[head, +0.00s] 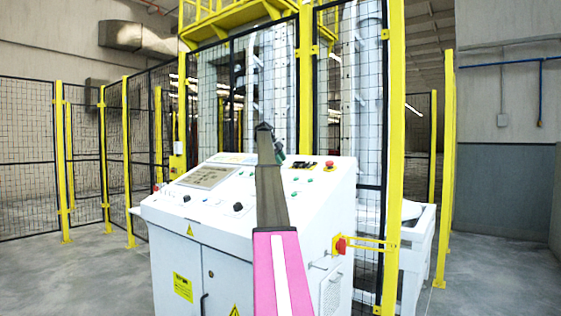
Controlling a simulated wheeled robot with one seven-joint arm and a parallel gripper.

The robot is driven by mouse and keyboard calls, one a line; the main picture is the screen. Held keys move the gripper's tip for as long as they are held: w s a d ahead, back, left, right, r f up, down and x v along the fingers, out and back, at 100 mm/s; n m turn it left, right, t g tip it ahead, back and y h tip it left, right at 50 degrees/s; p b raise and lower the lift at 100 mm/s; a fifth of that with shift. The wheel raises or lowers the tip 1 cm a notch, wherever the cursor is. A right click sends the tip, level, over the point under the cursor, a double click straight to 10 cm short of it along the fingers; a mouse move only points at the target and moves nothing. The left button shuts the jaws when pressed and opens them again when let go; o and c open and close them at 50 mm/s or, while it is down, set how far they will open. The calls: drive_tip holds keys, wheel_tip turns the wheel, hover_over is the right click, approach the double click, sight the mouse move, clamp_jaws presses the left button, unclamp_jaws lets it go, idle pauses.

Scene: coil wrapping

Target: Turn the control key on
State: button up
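The white control console (170,215) stands in front of me with a sloped top panel. Black knobs sit on the panel, one at its front (238,207) and another further left (187,198). A red mushroom button (329,165) and a cluster of small dark controls (303,165) sit at the back right. I cannot tell which control is the key; it may be hidden behind my arm. My arm rises over the panel's middle.
Yellow posts (391,150) and black mesh fencing (345,150) stand close behind the console. A red switch on a yellow bracket (341,245) juts from the console's right side. Bare grey floor (75,280) lies open at left and right.

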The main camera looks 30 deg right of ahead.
drive_tip(key=v, duration=1)
drive_tip(key=shift+r, duration=0.15)
drive_tip(key=shift+a, duration=0.15)
